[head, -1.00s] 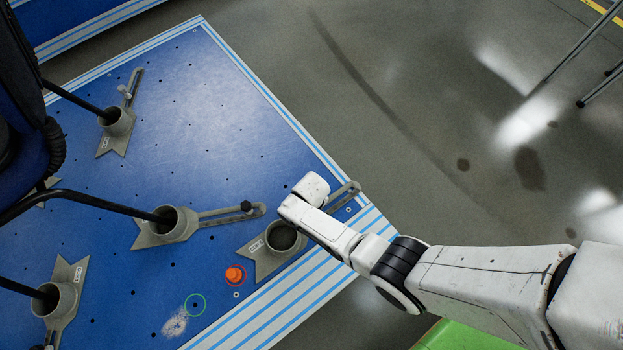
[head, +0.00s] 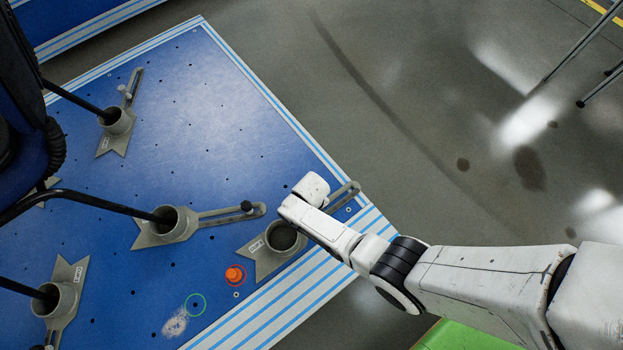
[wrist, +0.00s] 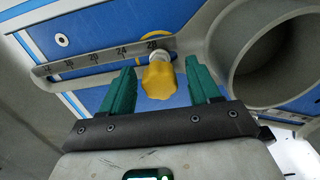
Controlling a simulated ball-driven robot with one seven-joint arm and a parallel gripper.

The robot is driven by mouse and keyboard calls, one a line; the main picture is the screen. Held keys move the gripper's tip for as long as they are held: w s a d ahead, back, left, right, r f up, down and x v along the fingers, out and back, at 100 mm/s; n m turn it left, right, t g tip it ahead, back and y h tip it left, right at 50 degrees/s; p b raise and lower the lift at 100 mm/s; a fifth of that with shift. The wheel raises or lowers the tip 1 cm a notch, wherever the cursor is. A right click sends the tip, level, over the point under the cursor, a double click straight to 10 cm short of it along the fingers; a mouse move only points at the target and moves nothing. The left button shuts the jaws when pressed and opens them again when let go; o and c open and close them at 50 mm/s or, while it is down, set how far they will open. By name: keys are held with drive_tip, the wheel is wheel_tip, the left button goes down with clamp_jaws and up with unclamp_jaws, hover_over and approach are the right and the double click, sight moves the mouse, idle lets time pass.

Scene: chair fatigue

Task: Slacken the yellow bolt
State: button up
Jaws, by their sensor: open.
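In the head view the same fixture's cup (head: 283,236) shows at the platform's edge. My arm hides the yellow bolt and the fingers there.
The blue platform (head: 200,90) carries other grey fixtures with black chair legs in their cups, one with a black knob (head: 246,206). An orange button (head: 234,274) stands near the platform's striped edge. Grey floor (head: 420,120) lies open to the right.

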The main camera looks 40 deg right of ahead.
drive_tip(key=shift+m, duration=1)
drive_tip(key=m, duration=0.4)
drive_tip(key=shift+m, duration=0.4)
drive_tip(key=m, duration=0.3)
